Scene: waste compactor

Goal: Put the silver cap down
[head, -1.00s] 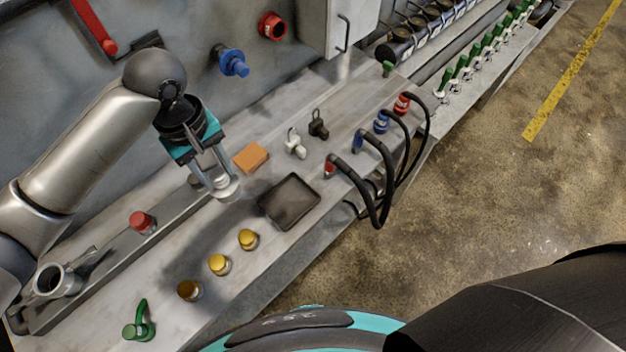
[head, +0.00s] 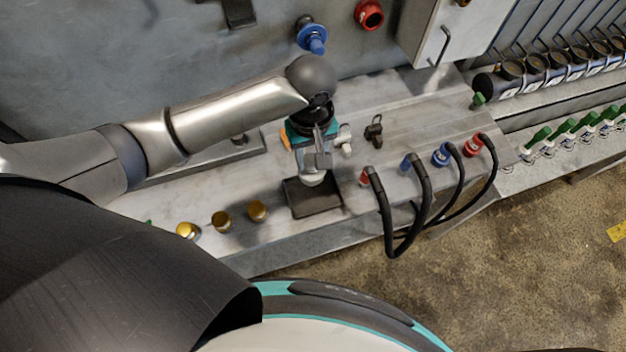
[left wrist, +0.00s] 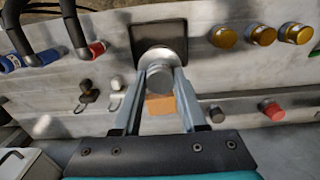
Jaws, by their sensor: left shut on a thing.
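My left gripper (head: 316,168) is shut on the silver cap (head: 313,180), with its fingers pointing down. In the head view the cap is over the dark square tray (head: 318,205), near its back edge. In the left wrist view the round cap (left wrist: 160,72) sits between the two fingertips (left wrist: 160,84), and the tray (left wrist: 160,30) lies just beyond it. I cannot tell whether the cap touches the tray. The fingers and arm hide part of the tray's back side in the head view. My right gripper is not in view.
Gold knobs (head: 222,221) stand left of the tray. Black cables with red and blue plugs (head: 410,163) stand to its right. An orange block (left wrist: 161,104) and small white and black fittings (head: 374,131) are behind it. The bench's front edge is close.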

